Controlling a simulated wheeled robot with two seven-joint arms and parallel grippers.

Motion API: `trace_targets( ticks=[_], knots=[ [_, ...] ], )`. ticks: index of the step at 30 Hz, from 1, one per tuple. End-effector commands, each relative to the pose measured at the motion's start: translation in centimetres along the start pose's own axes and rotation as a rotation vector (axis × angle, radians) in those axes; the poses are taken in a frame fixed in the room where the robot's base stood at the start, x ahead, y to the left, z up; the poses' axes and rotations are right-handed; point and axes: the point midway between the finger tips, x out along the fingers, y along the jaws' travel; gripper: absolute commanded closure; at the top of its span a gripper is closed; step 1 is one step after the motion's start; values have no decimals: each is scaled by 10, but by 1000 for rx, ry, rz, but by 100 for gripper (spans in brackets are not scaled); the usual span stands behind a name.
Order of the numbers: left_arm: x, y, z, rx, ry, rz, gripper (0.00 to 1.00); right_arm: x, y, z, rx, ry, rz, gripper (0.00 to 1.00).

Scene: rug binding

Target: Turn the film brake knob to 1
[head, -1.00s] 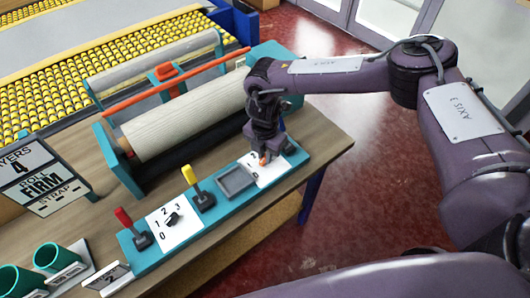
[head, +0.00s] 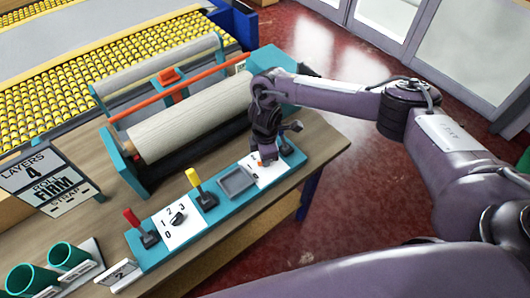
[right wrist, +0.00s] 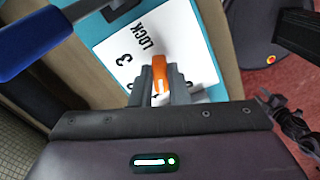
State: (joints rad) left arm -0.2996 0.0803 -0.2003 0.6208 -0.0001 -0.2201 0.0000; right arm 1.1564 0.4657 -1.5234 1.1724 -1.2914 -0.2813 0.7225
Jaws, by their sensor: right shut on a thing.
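My right gripper (head: 264,158) points down at the right end of the teal control panel and is shut on an orange knob (head: 261,164). In the right wrist view the orange knob (right wrist: 159,70) sits between the fingers (right wrist: 158,88), over a white plate (right wrist: 190,50) marked "3" and "LOCK". The rest of its scale is hidden. A black pointer knob (head: 178,218) on a second white plate (head: 184,233), marked 0 to 3, stands between the red lever (head: 131,218) and the yellow lever (head: 194,178). My left gripper is out of view.
A square grey tray (head: 236,181) lies left of the held knob. A dark-based lever (head: 286,147) stands close on its right; its blue handle (right wrist: 35,45) shows in the wrist view. The rug roll (head: 190,122) lies behind, with teal cups (head: 68,256) at front left.

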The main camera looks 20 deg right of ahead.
Motion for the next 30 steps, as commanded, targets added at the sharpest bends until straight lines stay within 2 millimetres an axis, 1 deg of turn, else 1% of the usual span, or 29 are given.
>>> trace_targets(
  ticks=[1,9,23,24,28,29,30],
  knots=[
    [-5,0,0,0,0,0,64,-3,0,0,25,0,1,100],
    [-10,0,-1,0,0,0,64,-2,1,0,100,0,3,100],
    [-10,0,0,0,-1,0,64,-2,1,0,113,0,5,100],
    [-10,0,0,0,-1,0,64,-2,1,0,113,0,5,83],
    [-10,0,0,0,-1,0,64,-1,1,0,112,0,4,66],
    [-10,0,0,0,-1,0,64,-1,1,0,112,0,3,64],
    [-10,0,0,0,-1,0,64,-1,1,0,112,0,3,64]
  ],
)
